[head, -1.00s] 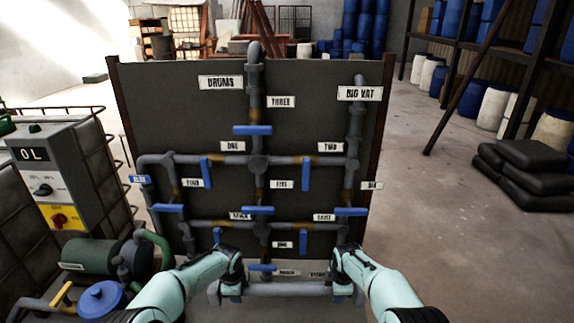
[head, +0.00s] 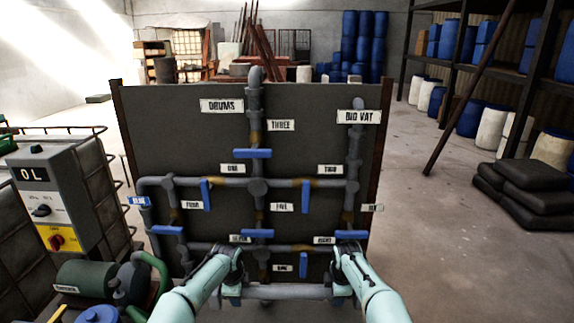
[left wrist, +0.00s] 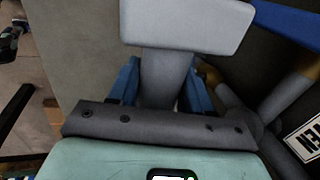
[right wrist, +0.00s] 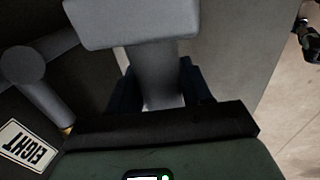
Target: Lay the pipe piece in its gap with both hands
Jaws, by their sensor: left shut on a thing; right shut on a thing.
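The grey pipe piece (head: 287,291) is held level in front of the lower part of the dark pipe board (head: 225,131). My left gripper (head: 231,290) is shut on its left end part, and my right gripper (head: 343,289) on its right end part. In the left wrist view a thick pipe end (left wrist: 185,25) stands out beyond the blue jaws (left wrist: 163,85). The right wrist view shows the other thick end (right wrist: 135,20) beyond the dark jaws (right wrist: 158,85). The gap cannot be made out; my arms and the piece cover the board's lower part.
The board carries grey pipes with several blue valve handles (head: 253,153) and white labels. A control box (head: 50,205) and a green pump (head: 85,282) stand at the left. Black sacks (head: 530,190) lie at the right. The floor right of the board is open.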

